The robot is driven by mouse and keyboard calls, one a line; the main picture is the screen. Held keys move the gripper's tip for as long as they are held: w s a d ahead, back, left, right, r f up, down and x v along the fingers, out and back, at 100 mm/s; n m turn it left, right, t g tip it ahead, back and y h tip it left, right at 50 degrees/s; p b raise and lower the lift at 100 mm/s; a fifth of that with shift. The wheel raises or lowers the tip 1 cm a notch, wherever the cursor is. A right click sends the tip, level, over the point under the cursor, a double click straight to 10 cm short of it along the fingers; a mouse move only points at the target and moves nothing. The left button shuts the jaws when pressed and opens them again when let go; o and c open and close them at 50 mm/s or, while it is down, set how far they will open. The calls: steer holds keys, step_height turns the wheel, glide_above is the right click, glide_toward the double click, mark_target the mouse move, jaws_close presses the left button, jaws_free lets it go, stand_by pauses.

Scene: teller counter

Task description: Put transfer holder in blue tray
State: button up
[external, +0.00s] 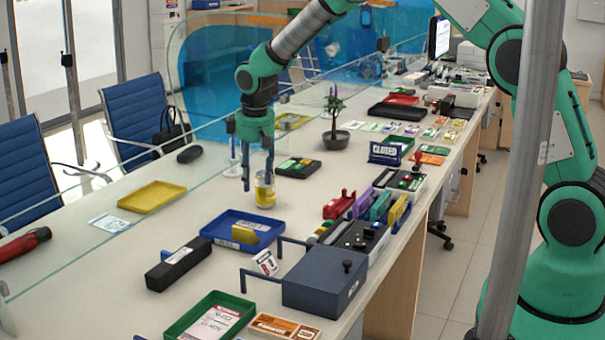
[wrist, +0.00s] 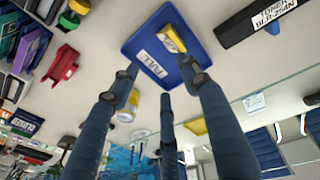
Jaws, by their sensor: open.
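The blue tray (external: 215,240) lies on the counter; it also shows in the wrist view (wrist: 140,32), with a white "FULL" label. A small yellow holder with a pale label (external: 245,233) is inside the tray; it also shows in the wrist view (wrist: 172,39), resting near one side. I cannot read its label, so I cannot confirm it is the transfer holder. My gripper (external: 257,180) is open and empty, pointing down above the counter, behind the tray in the external view. Its spread fingers (wrist: 160,80) reach toward the tray in the wrist view.
A yellow-labelled jar (external: 265,189) stands close to my fingers. Red, purple, green and yellow holders (external: 378,205) stand at the right. A black toner box (external: 179,264), dark blue box (external: 325,280) and yellow tray (external: 152,196) are around. A glass screen runs along the left.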

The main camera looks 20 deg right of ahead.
steer(key=s+d+r+m+t, duration=0.1)
steer(key=s+d+r+m, duration=0.1)
steer(key=s+d+r, duration=0.5)
steer(key=s+d+r+m, duration=0.1)
steer(key=s+d+r, duration=0.1)
steer(key=d+r, duration=0.85)
steer(key=s+d+r+m+t, duration=0.1)
steer(key=s+d+r+m, duration=0.1)
steer(key=s+d+r, duration=0.5)
steer(key=s+d+r+m, duration=0.1)
steer(key=s+d, duration=0.4)
steer(key=s, duration=0.3)
steer(key=s+d+r+m+t, duration=0.1)
steer(key=s+d+r+m, duration=0.1)
steer(key=s+d, duration=0.4)
steer(key=s+d+r+m, duration=0.1)
steer(key=s+d, duration=0.4)
steer(key=s, duration=0.6)
steer(key=shift+d+r+m, duration=0.2)
steer(key=shift+r+m, duration=0.1)
steer(key=shift+r, duration=0.45)
